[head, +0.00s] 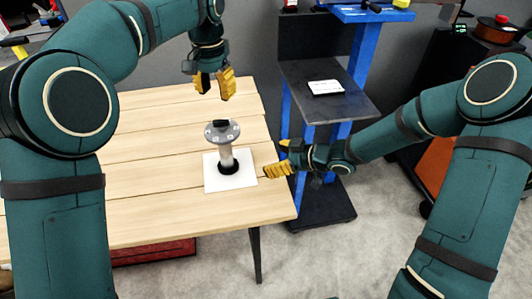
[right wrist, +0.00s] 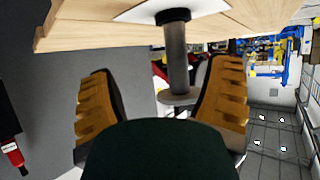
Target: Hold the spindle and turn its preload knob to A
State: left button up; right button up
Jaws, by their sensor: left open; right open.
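The spindle (head: 226,155) stands upright on a white plate (head: 212,180) on the wooden table, with a dark round foot. At its top is a grey disc with small pale labels and a black knob (head: 220,123); the letters are too small to read. My left gripper (head: 215,85) is open and empty, above and behind the disc, pointing down. My right gripper (head: 281,158) is open and empty, to the right of the spindle near the table's right edge. In the right wrist view the spindle's post (right wrist: 177,60) shows between the open fingers, apart from them, with the picture upside down.
The wooden table (head: 130,185) is otherwise clear around the plate. A blue-framed stand with a dark shelf (head: 345,100) is close to the table's right edge and holds a small white item (head: 325,87). A red slatted box (head: 155,252) lies under the table.

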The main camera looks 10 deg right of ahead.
aim_at(220, 119)
jog(key=shift+y, duration=0.6)
jog(key=r+x, duration=0.1)
jog(key=x, duration=0.4)
jog(key=a+r+x, duration=0.1)
jog(key=x, duration=0.4)
jog(key=a+r+x, duration=0.1)
jog(key=x, duration=0.4)
jog(key=shift+s, duration=0.3)
grip_shut()
pick_arm(q)
jog(key=o, duration=0.6)
jog(key=shift+c, duration=0.2)
notch_tip(220, 119, down, 10)
jog(key=n, duration=0.7)
jog(key=shift+r, duration=0.15)
